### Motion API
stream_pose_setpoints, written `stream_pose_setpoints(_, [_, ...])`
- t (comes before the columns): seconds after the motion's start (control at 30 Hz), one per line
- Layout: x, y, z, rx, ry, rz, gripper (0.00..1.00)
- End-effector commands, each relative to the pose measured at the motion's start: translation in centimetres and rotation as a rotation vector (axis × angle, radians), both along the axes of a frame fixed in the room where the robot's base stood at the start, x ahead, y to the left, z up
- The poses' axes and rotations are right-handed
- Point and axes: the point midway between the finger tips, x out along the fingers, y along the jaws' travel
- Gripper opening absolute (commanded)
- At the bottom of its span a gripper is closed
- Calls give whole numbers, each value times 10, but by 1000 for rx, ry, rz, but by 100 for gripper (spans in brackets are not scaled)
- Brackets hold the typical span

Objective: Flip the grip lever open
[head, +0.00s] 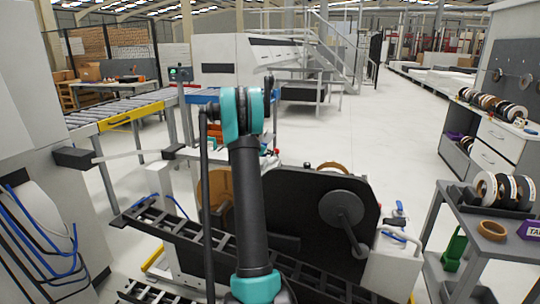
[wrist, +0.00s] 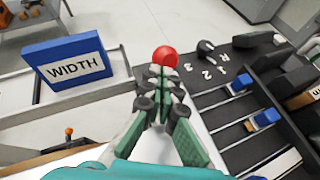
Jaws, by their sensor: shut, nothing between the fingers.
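A red ball knob (wrist: 165,57), which may be the end of the grip lever, shows just beyond my fingertips in the wrist view. Its shaft is hidden behind the fingers. My gripper (wrist: 160,80) is shut and empty, its green and black fingers together right in front of the knob. I cannot tell whether they touch it. A second small lever with an orange knob (wrist: 69,131) stands at the lower left. In the head view my arm covers the gripper and most of the work spot.
A blue block labelled WIDTH (wrist: 68,63) stands left of my fingers. Right of them are a black dial (wrist: 206,46) with marks R, 3, 2, 1 and rails with blue clamps (wrist: 264,118). In the head view a grey cart (head: 490,240) stands right; open floor (head: 325,125) lies behind.

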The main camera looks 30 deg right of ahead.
Motion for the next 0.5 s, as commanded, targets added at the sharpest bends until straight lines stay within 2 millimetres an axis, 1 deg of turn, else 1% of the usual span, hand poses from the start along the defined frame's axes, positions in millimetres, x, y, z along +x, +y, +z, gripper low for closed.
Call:
stream_pose_setpoints(0.27, [3,-4,5,34,28,-1,0])
stream_pose_setpoints(0.5, [12,-15,14,113,94,-2,0])
